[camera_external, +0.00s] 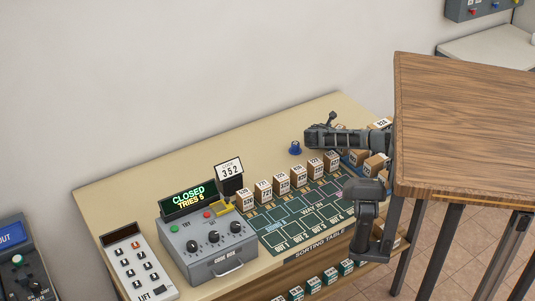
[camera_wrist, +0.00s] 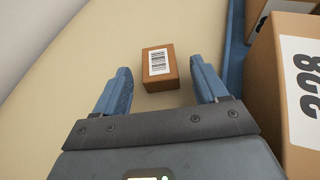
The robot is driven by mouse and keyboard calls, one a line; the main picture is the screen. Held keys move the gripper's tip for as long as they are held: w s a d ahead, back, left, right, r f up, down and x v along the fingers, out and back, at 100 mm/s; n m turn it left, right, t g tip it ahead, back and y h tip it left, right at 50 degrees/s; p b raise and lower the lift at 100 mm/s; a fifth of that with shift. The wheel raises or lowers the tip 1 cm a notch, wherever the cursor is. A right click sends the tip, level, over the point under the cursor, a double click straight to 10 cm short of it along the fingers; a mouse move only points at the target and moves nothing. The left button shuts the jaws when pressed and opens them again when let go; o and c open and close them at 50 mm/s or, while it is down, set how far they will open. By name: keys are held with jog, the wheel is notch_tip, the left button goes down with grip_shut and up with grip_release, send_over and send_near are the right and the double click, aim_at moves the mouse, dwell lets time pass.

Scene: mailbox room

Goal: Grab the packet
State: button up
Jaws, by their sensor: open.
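In the wrist view, a small brown packet (camera_wrist: 160,68) with a white barcode label lies on the beige table top. My gripper (camera_wrist: 161,82) is open, with one blue finger on each side of the packet's near end. The packet sits between and slightly beyond the fingertips, and I see no contact. In the external view, my gripper (camera_external: 308,140) is over the far right part of the sorting table (camera_external: 130,185). I cannot make out the packet for certain there.
A large box marked 828 (camera_wrist: 290,80) stands close on the right in the wrist view, beside a blue edge (camera_wrist: 236,50). A row of numbered boxes (camera_external: 281,183) and a control box (camera_external: 207,245) stand further left.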

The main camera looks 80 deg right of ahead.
jog(key=shift+c, duration=0.4)
jog(key=c, duration=1.1)
